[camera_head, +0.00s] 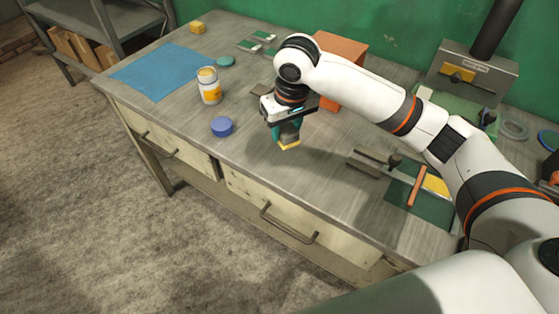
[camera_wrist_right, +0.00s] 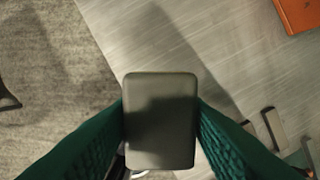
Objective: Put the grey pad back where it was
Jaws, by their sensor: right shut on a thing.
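The grey pad (camera_wrist_right: 160,120) is a rounded rectangular piece that fills the middle of the right wrist view, with a green ribbed finger on each side. My right gripper (camera_head: 288,140) is shut on it, pointing down near the front half of the bench, in front of the orange-brown box. In the head view the pad is mostly hidden by the fingers; a yellow edge shows at the gripper's lower tip. I cannot tell the exact gap between pad and bench. My left gripper is not in view.
The bench (camera_head: 180,118) holds a blue cloth (camera_head: 160,72), a white jar (camera_head: 209,86), a blue disc (camera_head: 222,127), a teal disc (camera_head: 225,61), a yellow block (camera_head: 197,28) and the orange-brown box (camera_head: 345,55). A metal clamp (camera_head: 378,163) and an orange rod (camera_head: 417,186) lie right.

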